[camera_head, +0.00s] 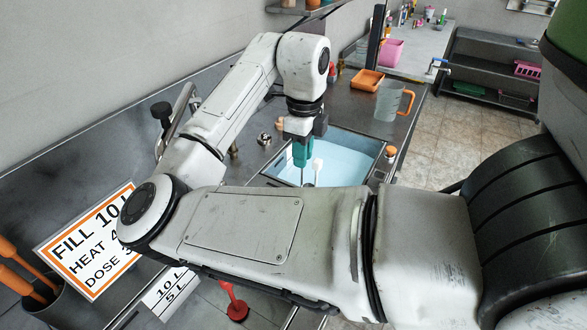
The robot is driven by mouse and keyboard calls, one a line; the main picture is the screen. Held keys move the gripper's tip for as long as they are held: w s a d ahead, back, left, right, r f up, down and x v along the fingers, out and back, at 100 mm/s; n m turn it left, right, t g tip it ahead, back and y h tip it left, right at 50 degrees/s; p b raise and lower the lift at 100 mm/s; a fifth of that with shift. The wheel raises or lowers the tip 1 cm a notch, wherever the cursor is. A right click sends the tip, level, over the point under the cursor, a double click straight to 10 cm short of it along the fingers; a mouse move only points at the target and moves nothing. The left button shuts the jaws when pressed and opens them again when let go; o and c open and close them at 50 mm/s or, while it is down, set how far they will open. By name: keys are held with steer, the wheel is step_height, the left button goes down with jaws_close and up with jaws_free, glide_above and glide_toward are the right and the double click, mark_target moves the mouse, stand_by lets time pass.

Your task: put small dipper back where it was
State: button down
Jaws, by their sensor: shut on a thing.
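My gripper (304,132) points down over the bulk tank (348,138) in the middle of the picture. It is shut on the teal handle of a tool, seemingly the small dipper (301,154), held upright. A thin rod runs down from the handle towards the pale blue liquid (345,160). My own forearm hides the tool's lower end, so I cannot tell whether it is in the liquid. A small white thing (317,164) shows just right of the handle; what it is, I cannot tell.
A clear jug (389,103) with an orange handle and an orange tray (367,80) stand behind the tank. A sign (90,240) and a dark holder (42,305) with orange-handled tools are at lower left. A red tool (235,305) lies in front.

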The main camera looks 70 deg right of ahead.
steer(key=w+d+f+p, duration=0.1)
steer(key=w+d+f, duration=0.2)
steer(key=f, duration=0.6)
steer(key=shift+w+d, duration=0.15)
steer(key=shift+d, duration=0.2)
steer(key=shift+f, duration=0.2)
steer(key=c, duration=1)
jaws_free()
steer(key=shift+r, duration=0.1)
step_height(320, 180, up, 12)
steer(key=b, duration=0.1)
steer(key=shift+r, duration=0.15)
